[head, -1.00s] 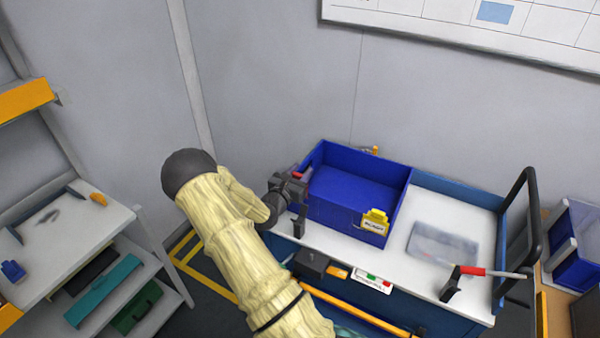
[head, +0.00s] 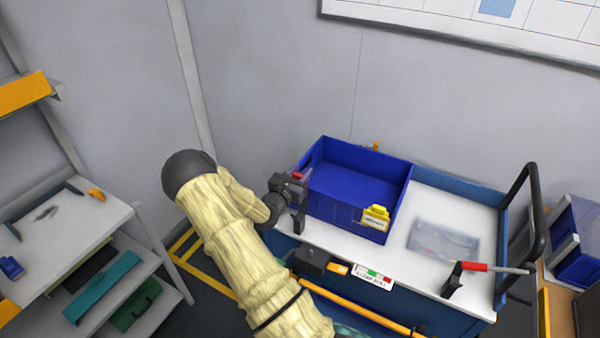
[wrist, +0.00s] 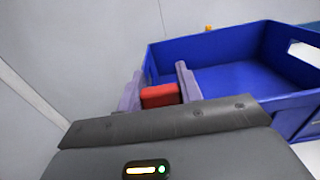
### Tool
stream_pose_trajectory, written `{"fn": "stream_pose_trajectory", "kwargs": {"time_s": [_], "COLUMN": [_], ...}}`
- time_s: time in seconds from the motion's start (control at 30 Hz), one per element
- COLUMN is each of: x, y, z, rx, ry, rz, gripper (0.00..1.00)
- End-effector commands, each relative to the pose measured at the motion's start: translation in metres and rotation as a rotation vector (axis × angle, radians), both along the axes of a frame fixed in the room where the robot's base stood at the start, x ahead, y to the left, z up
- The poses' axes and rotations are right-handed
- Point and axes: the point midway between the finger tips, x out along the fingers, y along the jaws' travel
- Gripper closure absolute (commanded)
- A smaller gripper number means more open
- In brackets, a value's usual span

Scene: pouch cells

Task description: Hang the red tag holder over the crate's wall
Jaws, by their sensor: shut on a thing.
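The blue crate (head: 345,216) stands on the white top of a cart, open side up. The red tag holder (wrist: 160,95) is between the two fingers of my gripper (wrist: 158,92) in the wrist view. My gripper is shut on it, at the crate's left wall. In the head view the gripper (head: 297,183) and a small bit of red show at that wall's upper edge. The lower part of the holder is hidden, so I cannot tell whether it straddles or touches the wall. The crate also shows in the wrist view (wrist: 285,98).
A yellow tag holder (head: 376,214) hangs on the crate's front wall. A clear pouch (head: 445,240) and a red-handled tool (head: 475,267) lie to the right on the cart top. A black handle (head: 534,220) rises at the cart's right end. A shelf (head: 75,240) stands at left.

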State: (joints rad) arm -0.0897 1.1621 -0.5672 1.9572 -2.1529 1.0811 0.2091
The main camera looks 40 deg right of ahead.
Motion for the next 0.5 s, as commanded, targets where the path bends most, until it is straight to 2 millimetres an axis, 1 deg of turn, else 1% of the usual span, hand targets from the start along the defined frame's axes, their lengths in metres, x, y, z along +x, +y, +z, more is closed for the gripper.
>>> {"fn": "stream_pose_trajectory", "kwargs": {"time_s": [0.5], "x": [0.0001], "y": [0.0000], "z": [-0.0109], "rx": [0.000], "ry": [-0.001], "rz": [0.000], "gripper": [0.86]}}
